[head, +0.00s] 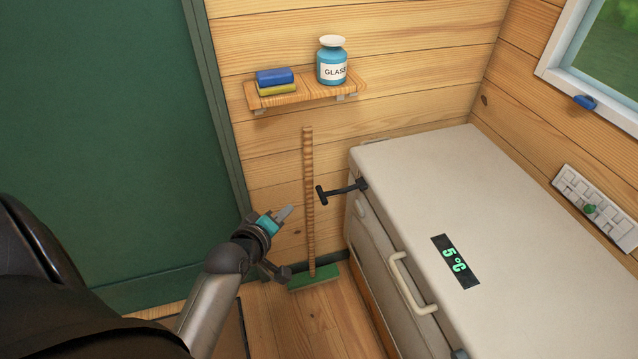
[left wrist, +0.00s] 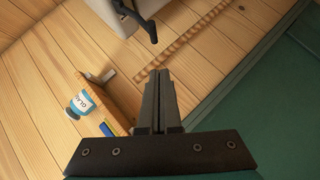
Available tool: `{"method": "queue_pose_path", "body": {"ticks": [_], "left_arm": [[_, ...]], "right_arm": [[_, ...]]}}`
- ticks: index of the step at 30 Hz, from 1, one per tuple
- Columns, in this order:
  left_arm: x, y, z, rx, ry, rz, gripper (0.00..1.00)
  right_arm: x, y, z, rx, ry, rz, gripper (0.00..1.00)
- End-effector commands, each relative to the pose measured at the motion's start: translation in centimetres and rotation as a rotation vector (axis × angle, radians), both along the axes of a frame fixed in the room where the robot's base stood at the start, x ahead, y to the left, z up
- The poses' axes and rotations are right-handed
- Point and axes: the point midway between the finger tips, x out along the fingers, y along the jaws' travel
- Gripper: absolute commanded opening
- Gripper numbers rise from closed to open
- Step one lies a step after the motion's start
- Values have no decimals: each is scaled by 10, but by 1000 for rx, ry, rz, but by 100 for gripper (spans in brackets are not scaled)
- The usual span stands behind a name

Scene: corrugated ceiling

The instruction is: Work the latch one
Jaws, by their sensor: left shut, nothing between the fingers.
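A black T-shaped latch (head: 342,190) sticks out to the left from the far left corner of a cream chest freezer (head: 455,195). It also shows at the top of the left wrist view (left wrist: 143,22). My left gripper (head: 287,212) is in front of the wall, to the left of the latch and apart from it. Its fingers are shut with nothing between them, and they show together in the left wrist view (left wrist: 158,78). My right gripper is in neither view.
A broom (head: 309,190) with a green head leans on the plank wall beside the latch. A wooden shelf (head: 310,92) above holds a labelled jar (head: 332,62) and sponges (head: 275,80). The freezer has a pale handle (head: 405,285) and a 5°C display (head: 455,261). A green door (head: 100,130) stands left.

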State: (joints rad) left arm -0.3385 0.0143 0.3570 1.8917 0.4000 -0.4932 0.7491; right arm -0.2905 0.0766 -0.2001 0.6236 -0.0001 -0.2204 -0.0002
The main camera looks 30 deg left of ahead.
Motion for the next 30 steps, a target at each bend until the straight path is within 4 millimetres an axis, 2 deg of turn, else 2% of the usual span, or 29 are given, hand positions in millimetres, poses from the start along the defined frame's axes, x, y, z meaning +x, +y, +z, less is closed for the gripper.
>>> {"method": "queue_pose_path", "body": {"ticks": [2,5,11,23,30], "left_arm": [[1,3,10,-10,-18,11,0],[5,4,10,-14,-24,14,0],[29,9,-3,-13,-24,12,0],[91,21,-33,-11,-24,11,0],[109,4,-53,-12,-22,12,0]], "right_arm": [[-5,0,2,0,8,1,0],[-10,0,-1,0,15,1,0],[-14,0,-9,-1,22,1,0],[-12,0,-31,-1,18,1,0],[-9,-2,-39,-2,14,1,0]]}}
